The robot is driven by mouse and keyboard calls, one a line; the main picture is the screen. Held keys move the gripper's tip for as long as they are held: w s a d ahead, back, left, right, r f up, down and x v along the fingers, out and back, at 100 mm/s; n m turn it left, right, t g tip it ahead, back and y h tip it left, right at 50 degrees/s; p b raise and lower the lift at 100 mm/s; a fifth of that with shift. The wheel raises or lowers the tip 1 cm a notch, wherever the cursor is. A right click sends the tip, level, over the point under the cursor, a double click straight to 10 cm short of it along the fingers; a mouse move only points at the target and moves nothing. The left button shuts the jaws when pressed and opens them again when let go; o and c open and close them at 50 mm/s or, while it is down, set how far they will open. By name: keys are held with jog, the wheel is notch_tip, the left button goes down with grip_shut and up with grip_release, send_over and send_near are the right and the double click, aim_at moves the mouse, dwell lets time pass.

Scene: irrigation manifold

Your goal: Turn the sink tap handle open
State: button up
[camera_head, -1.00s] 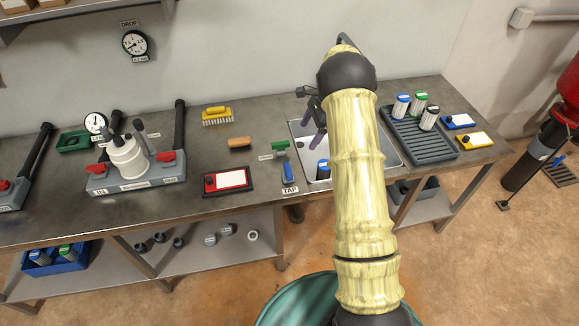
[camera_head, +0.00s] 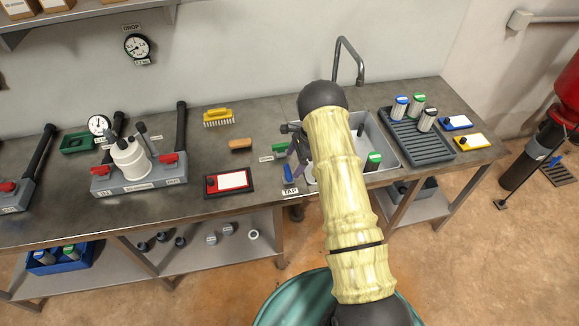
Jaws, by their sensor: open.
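The sink tap's spout (camera_head: 345,55) rises in a grey bend behind the sink (camera_head: 386,150). A small blue handle (camera_head: 288,173) stands at the counter's front edge, just above the label reading TAP (camera_head: 290,191). My arm hides the left part of the sink.
A green-capped cartridge (camera_head: 373,161) stands in the sink. A dark drying rack (camera_head: 425,147) with several capped cartridges is at the right.

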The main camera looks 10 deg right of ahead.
aim_at(288, 171)
jog(key=shift+p+x, duration=0.45)
jog(key=shift+x, duration=1.9)
jog(key=shift+c, duration=0.5)
jog(key=c, duration=0.9)
